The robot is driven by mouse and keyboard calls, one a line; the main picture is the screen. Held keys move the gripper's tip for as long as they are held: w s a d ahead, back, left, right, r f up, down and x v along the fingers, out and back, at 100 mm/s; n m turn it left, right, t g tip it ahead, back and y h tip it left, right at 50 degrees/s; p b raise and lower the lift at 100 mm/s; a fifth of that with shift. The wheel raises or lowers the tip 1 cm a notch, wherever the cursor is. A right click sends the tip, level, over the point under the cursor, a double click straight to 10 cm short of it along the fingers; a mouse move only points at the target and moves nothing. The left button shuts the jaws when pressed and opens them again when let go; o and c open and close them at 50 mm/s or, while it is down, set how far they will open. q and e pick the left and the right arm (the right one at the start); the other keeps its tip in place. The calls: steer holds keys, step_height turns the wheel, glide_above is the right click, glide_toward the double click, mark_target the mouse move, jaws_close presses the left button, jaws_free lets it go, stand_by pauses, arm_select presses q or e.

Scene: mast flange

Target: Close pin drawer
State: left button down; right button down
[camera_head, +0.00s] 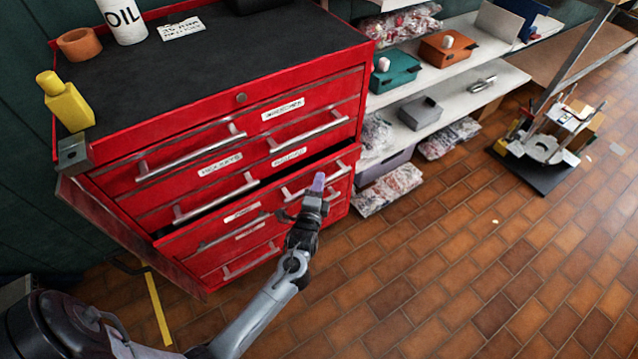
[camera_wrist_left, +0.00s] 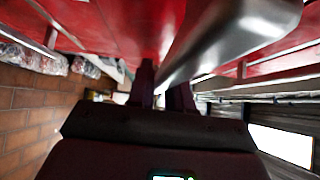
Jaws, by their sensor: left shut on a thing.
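A red tool cabinet (camera_head: 130,125) stands at the left with several drawers and silver bar handles. One drawer (camera_head: 255,212) in the middle rows sticks out a little; a dark gap shows above its front edge. My left gripper (camera_head: 318,184) is at the right part of this drawer's front, shut on its silver handle (camera_head: 292,190). In the left wrist view the dark fingers (camera_wrist_left: 168,92) close around the handle (camera_wrist_left: 235,38), against the red front. The drawer's contents are hidden. My right gripper is not in view.
A yellow bottle (camera_head: 68,103), a brown ring-shaped pot (camera_head: 80,44) and a white oil container (camera_head: 122,18) stand on the cabinet. White shelves (camera_head: 470,92) with bins stand to the right. A cluttered dark base (camera_head: 540,175) sits on the floor.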

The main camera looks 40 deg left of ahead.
mark_target(311, 174)
arm_select(q)
steer(key=shift+w+a, duration=0.1)
steer(key=shift+a, duration=0.15)
steer(key=a, duration=0.1)
steer(key=w+a+p, duration=0.1)
steer(key=a, duration=0.1)
steer(key=shift+a, duration=0.25)
steer(key=shift+s+f, duration=0.1)
steer(key=c, duration=1.3)
jaws_free()
steer(key=shift+o, duration=0.9)
steer(key=shift+a, duration=0.15)
